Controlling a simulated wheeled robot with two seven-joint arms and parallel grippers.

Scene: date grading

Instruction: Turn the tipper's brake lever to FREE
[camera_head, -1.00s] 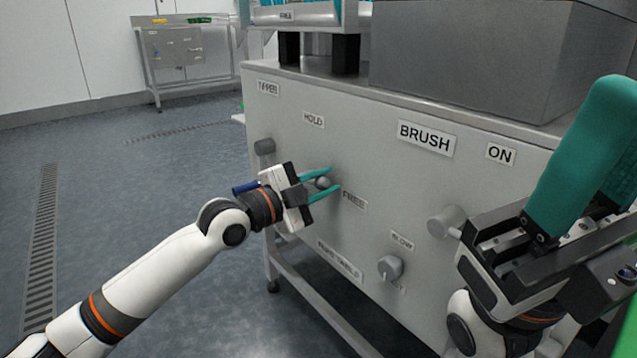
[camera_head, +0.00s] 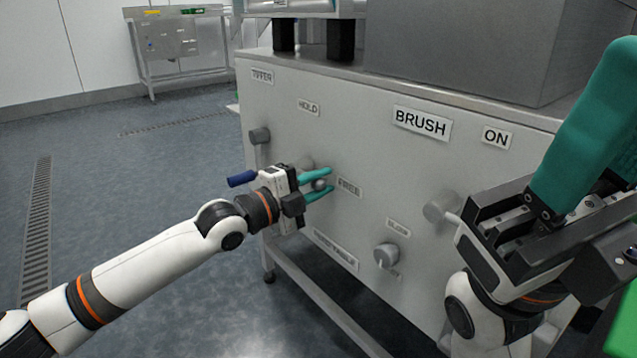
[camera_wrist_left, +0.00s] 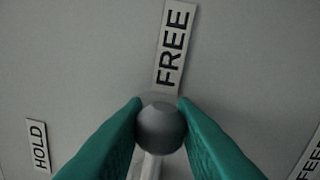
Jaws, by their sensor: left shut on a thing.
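The tipper's brake lever shows as a grey ball knob (camera_wrist_left: 160,127) on a pale stem in the left wrist view. In the head view the knob (camera_head: 319,185) sits between the teal fingers, left of the FREE label (camera_head: 349,187). The HOLD label (camera_head: 308,107) is higher up on the same panel. My left gripper (camera_head: 324,184) is shut on the knob, a finger touching each side. In the left wrist view the FREE label (camera_wrist_left: 173,48) stands just beyond the knob and HOLD (camera_wrist_left: 38,146) is off to the left.
The steel cabinet panel (camera_head: 370,140) also carries a TIPPER label (camera_head: 262,76), a BRUSH label (camera_head: 421,122), an ON label (camera_head: 496,137) and a lower knob (camera_head: 386,255). A steel table (camera_head: 178,45) stands far back left. The floor at left is clear.

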